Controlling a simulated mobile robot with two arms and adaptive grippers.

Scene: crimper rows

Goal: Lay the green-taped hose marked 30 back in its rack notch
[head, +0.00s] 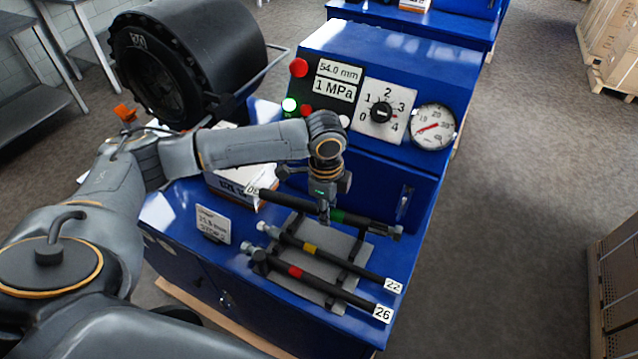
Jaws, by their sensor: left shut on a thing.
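The green-taped hose (290,203) is black, with a band of green tape near its middle and a tag marked 30 at its left end. My left gripper (325,211) comes down from above and is shut on this hose next to the green tape. The hose lies across the far side of the grey rack (338,243); I cannot tell whether it touches a notch or hangs just above. The yellow-taped hose (325,255) marked 22 and the red-taped hose (313,280) marked 26 lie in the rack, their tags at the right ends. My right gripper is not in view.
The blue bench (175,233) has a control panel with a dial (381,112), a gauge (432,127) and buttons behind the rack. A small sign (213,224) stands left of the rack. A white box (232,180) sits behind it. A large black drum (190,62) stands at the back left.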

